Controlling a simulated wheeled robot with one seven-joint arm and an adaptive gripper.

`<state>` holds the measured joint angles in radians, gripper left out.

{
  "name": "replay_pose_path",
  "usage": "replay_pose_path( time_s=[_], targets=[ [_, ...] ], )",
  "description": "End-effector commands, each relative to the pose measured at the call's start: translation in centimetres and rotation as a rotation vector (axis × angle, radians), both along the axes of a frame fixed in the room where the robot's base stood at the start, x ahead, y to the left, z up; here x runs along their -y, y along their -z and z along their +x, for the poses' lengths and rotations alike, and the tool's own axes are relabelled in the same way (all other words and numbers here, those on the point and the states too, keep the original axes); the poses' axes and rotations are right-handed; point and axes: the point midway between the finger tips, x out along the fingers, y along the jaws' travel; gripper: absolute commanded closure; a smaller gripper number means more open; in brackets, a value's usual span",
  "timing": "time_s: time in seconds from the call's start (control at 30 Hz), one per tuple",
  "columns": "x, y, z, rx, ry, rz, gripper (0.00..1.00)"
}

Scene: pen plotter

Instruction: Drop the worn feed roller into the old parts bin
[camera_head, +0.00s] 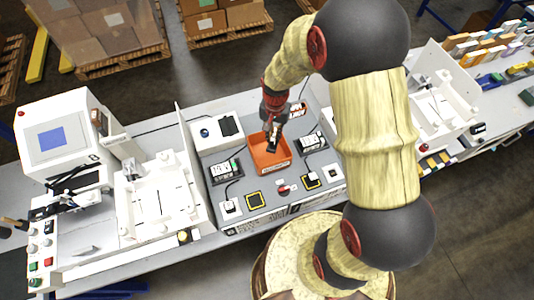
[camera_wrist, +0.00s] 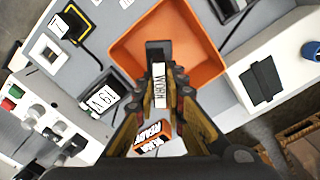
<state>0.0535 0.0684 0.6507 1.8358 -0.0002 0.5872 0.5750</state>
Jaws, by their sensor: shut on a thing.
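The worn feed roller (camera_wrist: 158,70) is a dark piece with a white label reading "WORN". My gripper (camera_wrist: 161,97) is shut on it, with a finger on either side. The old parts bin (camera_wrist: 208,66) is an open orange square tray, below the roller in the wrist view. In the head view, my gripper (camera_head: 272,128) hangs over the orange bin (camera_head: 284,164), and the dark roller shows at its tip. The roller looks above the bin floor; the exact gap is hard to tell. My fingers hide part of the bin in the wrist view.
Dark labelled devices (camera_head: 224,171) and (camera_head: 311,143) stand left and right of the bin. A white box with a dark pad (camera_head: 229,125) is behind left. Yellow-framed pads (camera_head: 255,199) are in front.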

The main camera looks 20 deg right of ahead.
Motion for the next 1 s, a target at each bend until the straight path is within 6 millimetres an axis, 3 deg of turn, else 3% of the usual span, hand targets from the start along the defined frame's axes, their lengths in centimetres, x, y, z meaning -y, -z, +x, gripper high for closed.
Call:
replay_pose_path(
  time_s=[0.2,0.5,0.53,0.87,1.0],
  targets=[
    [0.0,2.1,0.0,0.000,0.000,0.000,1.00],
    [0.0,2.2,0.0,0.001,0.000,0.000,1.00],
    [0.0,2.2,0.0,0.001,0.000,0.000,0.87],
    [0.0,2.2,0.0,0.001,0.000,-0.001,0.68],
    [0.0,2.2,0.0,0.000,0.000,0.000,0.67]
  ],
)
